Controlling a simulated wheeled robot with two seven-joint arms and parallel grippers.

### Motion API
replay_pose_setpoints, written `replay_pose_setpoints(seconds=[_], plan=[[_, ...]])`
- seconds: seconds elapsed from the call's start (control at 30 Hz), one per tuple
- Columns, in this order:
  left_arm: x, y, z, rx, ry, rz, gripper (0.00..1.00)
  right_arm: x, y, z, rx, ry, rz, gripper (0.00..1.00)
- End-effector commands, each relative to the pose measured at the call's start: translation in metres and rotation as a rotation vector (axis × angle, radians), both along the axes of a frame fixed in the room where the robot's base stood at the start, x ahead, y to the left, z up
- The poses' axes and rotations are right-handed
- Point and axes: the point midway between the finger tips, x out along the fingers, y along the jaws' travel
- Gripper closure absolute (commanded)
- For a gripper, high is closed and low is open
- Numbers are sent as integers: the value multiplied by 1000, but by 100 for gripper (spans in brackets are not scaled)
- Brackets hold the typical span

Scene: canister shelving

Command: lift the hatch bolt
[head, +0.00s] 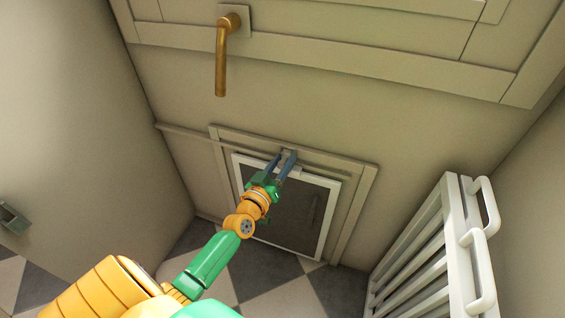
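The hatch is a dark panel (289,214) in a white frame (328,222), set low in the wall. My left gripper (287,156) is at the top edge of the hatch. Its two blue-grey fingers are apart, with a visible gap between them, and point up toward the frame. A small grey piece, probably the hatch bolt, shows by the fingertips at the top middle. The fingers and gripper body hide most of it, so I cannot tell whether they touch it. My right gripper is not in view.
A white slatted rack (420,252) with rounded handles stands at the right. A brass handle (222,60) hangs from the panelled door above the hatch. A small green-grey fitting (12,219) is at the far left. Checkered floor (285,302) lies below.

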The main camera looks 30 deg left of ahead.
Motion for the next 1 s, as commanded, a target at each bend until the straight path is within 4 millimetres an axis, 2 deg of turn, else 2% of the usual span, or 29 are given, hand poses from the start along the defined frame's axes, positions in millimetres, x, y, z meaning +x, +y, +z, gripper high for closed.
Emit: replay_pose_setpoints(seconds=[0.57, 1.0], plan=[[0, -2, -1, -5, 2, -4, 100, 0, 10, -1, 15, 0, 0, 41], [0, -2, -1, -7, 3, -4, 100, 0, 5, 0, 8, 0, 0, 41]])
